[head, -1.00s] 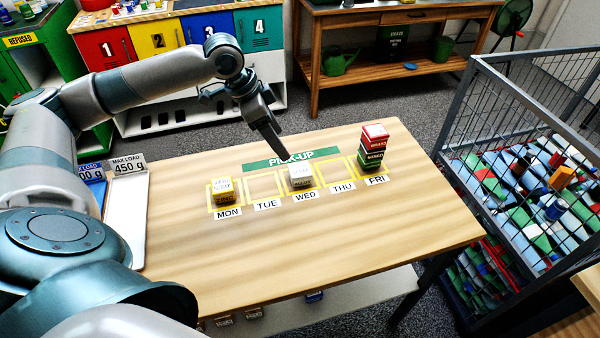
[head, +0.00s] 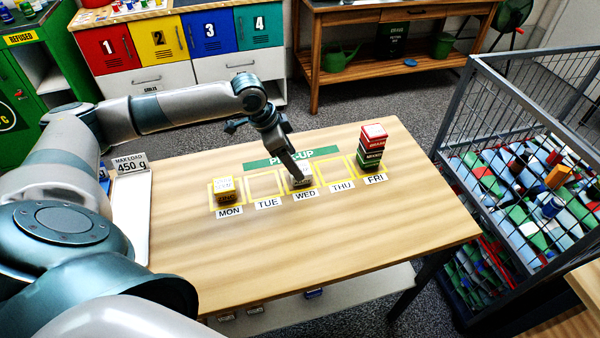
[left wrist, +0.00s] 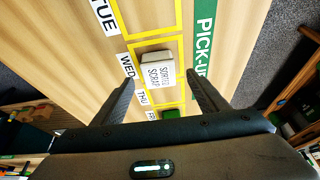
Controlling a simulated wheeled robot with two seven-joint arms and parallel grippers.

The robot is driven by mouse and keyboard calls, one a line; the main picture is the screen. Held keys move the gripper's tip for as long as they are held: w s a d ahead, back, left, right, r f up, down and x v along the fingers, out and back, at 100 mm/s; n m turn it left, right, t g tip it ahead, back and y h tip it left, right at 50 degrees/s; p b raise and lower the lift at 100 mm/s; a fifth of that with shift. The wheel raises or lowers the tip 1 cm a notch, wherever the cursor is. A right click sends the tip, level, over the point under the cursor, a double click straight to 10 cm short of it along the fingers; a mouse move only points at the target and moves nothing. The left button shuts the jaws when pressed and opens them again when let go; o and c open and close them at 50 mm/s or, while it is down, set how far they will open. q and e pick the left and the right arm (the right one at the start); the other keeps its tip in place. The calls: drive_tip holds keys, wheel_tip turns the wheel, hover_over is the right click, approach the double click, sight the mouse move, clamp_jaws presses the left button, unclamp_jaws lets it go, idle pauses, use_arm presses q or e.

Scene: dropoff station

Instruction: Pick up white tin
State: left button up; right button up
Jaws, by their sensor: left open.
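The white tin (head: 302,184) sits in the WED square on the table, mostly hidden behind my left gripper in the head view. In the left wrist view, the white tin (left wrist: 157,72) shows its lettered face and lies between and beyond the two fingers. My left gripper (head: 297,170) is open and points down just above the tin. In the left wrist view, the open fingers of the gripper (left wrist: 160,82) stand on either side of the tin with nothing held. I cannot tell whether a finger touches it. My right gripper is not in view.
A red and green stack of tins (head: 371,150) stands in the FRI square. The TUE and THU squares are empty. A wire cage (head: 520,150) stands to the right; the table front (head: 330,240) is clear.

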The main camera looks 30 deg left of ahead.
use_arm(q)
drive_tip(key=shift+w+d+f+p, duration=0.1)
drive_tip(key=shift+d+f+p, duration=0.15)
drive_tip(key=shift+f+p, duration=0.2)
drive_tip(key=p+x, duration=0.1)
drive_tip(key=x, duration=0.2)
drive_tip(key=shift+w, duration=0.1)
drive_tip(key=shift+w+d+f, duration=0.1)
drive_tip(key=shift+w+f, duration=0.05)
drive_tip(key=shift+f, duration=0.35)
drive_tip(key=c, duration=1.2)
